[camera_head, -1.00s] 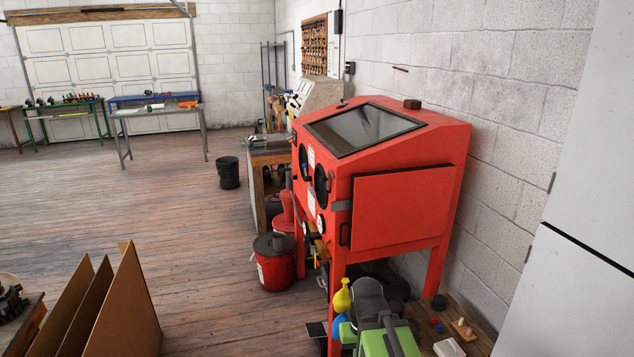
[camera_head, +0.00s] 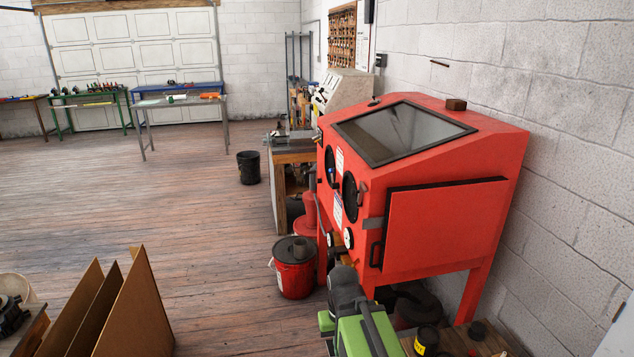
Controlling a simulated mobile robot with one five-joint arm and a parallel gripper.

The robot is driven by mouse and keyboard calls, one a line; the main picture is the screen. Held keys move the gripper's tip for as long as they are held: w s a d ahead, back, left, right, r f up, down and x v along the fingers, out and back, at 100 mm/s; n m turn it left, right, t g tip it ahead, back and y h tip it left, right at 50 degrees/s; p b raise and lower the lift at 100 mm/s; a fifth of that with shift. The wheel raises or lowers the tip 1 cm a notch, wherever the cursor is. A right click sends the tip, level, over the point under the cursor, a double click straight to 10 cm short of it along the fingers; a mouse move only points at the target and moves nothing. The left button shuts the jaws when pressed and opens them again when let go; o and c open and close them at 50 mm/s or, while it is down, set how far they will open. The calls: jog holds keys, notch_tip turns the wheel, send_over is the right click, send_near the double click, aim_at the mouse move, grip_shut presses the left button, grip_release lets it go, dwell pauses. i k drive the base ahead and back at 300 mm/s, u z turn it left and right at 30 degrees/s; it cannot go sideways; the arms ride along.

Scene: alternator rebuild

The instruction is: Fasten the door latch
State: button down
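The red blast cabinet (camera_head: 440,150) stands on legs against the right wall. Its flat red side door (camera_head: 445,225) faces me. A dark strip shows along the door's top edge, and the panel stands out from the cabinet side; I cannot tell whether it is fully closed. A grey latch piece (camera_head: 373,223) sits at the door's left edge by the cabinet's front corner. A black handle (camera_head: 376,253) is just below it. The latch's exact position is too small to tell. The green and grey parts at the bottom middle look like my arm. My gripper is not visible.
A red lidded bucket (camera_head: 295,270) stands left of the cabinet, with a black bin (camera_head: 248,167) farther back. Upright brown panels (camera_head: 130,310) stand at the lower left. A low wooden surface with small items, including a black and yellow can (camera_head: 426,340), lies below the door. The left floor is open.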

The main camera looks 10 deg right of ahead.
aim_at(362, 188)
jog(key=u, duration=0.65)
jog(key=i, duration=0.9)
jog(key=u, duration=0.65)
